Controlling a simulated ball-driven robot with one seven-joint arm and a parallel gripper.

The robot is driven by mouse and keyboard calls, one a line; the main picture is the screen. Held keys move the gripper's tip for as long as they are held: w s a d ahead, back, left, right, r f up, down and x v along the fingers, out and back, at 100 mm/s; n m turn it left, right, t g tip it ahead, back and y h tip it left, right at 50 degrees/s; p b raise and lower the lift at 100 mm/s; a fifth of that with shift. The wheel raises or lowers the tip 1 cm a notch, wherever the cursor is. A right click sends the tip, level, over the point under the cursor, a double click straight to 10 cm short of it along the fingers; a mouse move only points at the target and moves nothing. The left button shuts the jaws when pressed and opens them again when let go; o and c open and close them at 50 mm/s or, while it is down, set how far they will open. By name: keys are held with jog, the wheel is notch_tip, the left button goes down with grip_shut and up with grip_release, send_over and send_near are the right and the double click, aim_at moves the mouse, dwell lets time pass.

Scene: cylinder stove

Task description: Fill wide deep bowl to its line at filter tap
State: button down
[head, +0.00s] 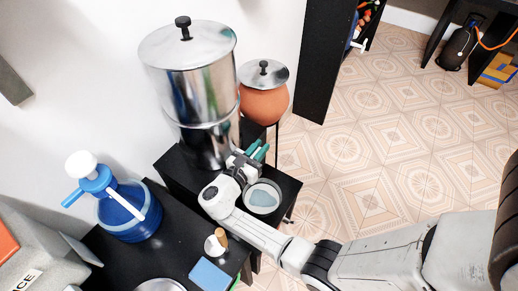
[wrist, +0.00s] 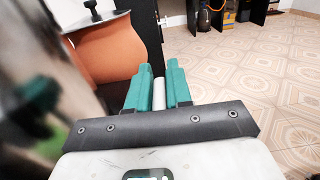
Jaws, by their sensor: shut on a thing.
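The filter is the tall steel cylinder (head: 200,95) with a lid and black knob on a black stand. The wide bowl (head: 263,209) sits on the stand's front part, with pale blue water in it. Its fill line is too small to make out. My gripper (head: 258,151) is just behind and above the bowl, close to the filter's lower right side. Its teal fingers are shut on a small pale rod (wrist: 159,100), seen between them in the wrist view. I cannot tell whether this rod is part of the tap. My wrist partly hides the tap area.
An orange clay pot (head: 264,105) with a steel lid stands right behind my gripper. A blue water jug (head: 130,212) with a pump is at the left. A blue sponge-like block (head: 210,274) lies on the front table. The tiled floor to the right is open.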

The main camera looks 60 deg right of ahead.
jog(key=c, duration=1.1)
grip_release()
jog(key=n+t+p, duration=0.1)
jog(key=n+t, duration=0.2)
jog(key=t, duration=0.1)
jog(key=shift+w+t+y+p, duration=0.1)
jog(key=shift+t+y+p, duration=0.2)
jog(key=shift+p, duration=0.1)
jog(key=s+a+n+t+y, duration=0.1)
jog(key=a, duration=0.2)
jog(key=s+a+n+t, duration=0.1)
jog(key=s+a+t, duration=0.1)
jog(key=a, duration=0.1)
jog(key=s+a+n+t+y, duration=0.1)
jog(key=s+a+t, duration=0.1)
jog(key=a, duration=0.1)
jog(key=shift+s+a+n+y, duration=0.1)
jog(key=shift+s+n+y, duration=0.1)
jog(key=shift+n+y, duration=0.15)
